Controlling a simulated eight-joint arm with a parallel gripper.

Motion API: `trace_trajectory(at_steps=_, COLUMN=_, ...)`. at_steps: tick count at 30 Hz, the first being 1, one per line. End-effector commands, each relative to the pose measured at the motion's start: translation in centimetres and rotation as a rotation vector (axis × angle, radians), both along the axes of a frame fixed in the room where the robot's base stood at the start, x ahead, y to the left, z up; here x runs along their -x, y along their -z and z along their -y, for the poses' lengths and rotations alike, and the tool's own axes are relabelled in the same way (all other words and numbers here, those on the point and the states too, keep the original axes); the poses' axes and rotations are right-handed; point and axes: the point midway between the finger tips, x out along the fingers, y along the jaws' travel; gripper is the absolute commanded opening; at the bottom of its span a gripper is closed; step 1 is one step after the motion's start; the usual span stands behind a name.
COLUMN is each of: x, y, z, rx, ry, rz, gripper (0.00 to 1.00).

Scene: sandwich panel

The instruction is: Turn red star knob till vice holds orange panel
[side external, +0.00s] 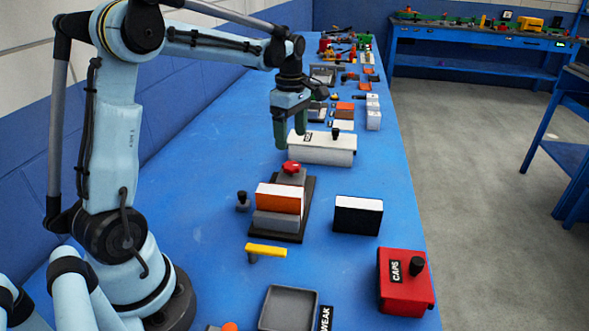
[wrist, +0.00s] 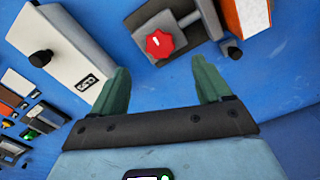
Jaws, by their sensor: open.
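The red star knob (side external: 291,167) sits on the back of the grey vice, on its dark base (side external: 296,233). The orange panel (side external: 279,199), with a white top face, stands upright behind the vice's front grey jaw (side external: 275,222); I cannot tell how tightly it is held. My gripper (side external: 291,138) points down, open and empty, above and behind the knob. In the wrist view the knob (wrist: 159,44) shows just beyond the gap between the green fingertips (wrist: 160,66), apart from both. The orange panel (wrist: 231,14) is partly cut off at top right.
A white box (side external: 322,148) with a black knob stands behind the vice. A black-and-white block (side external: 357,215) is to its right, a red caps box (side external: 403,283) front right. A yellow-topped piece (side external: 266,250) and grey tray (side external: 288,309) lie in front. A small black-topped post (side external: 243,200) stands left.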

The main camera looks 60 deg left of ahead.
Motion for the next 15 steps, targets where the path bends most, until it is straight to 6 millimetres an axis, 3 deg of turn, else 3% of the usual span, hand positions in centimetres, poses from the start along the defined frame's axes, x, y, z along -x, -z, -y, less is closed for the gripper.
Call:
trace_trajectory(at_steps=9, x=0.0, y=5.4, z=0.0, rx=0.000, ry=0.002, rz=0.001, gripper=0.77)
trace_trajectory(at_steps=15, x=0.0, y=7.4, z=0.0, rx=0.000, ry=0.002, rz=0.001, gripper=0.77)
